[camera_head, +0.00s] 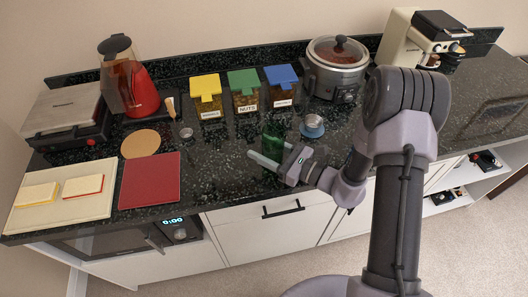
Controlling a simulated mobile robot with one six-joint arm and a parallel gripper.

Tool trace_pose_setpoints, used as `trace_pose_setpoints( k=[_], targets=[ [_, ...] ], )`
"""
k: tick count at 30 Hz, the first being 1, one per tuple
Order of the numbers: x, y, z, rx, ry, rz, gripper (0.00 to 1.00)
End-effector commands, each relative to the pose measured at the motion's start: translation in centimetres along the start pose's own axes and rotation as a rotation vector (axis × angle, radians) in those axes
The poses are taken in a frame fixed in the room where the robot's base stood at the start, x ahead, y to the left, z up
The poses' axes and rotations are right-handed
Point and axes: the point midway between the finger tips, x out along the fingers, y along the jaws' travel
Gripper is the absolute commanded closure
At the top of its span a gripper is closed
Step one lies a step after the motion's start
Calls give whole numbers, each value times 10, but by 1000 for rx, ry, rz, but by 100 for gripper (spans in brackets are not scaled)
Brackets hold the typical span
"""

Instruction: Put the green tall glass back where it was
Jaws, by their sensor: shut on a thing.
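The green tall glass (273,132) stands upright near the middle of the dark speckled counter, in front of the lidded containers. My gripper (266,150) reaches in from the right, low over the counter, and is shut on the glass. The lower part of the glass is partly hidden by the fingers. I cannot tell whether its base touches the counter.
A blue cup (312,126) stands close to the right of the glass. Containers with yellow (206,86), green (244,82) and blue (281,75) lids stand behind it. A slow cooker (334,78) is behind right. A red board (150,181) and round mat (140,144) lie left.

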Motion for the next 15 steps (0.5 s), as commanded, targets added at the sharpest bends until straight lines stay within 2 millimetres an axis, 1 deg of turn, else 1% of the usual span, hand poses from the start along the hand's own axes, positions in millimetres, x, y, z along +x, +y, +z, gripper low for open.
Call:
trace_pose_setpoints(
  k=[1,6,10,11,12,14,15],
  targets=[
    [0,0,-6,0,0,0,100],
    [0,0,-3,-1,-1,0,100],
    [0,0,-8,-1,0,0,100],
    [0,0,-8,-1,0,0,46],
    [0,0,-7,-1,0,0,38],
    [0,0,-7,-1,0,0,26],
    [0,0,-6,-1,0,0,26]
  ],
)
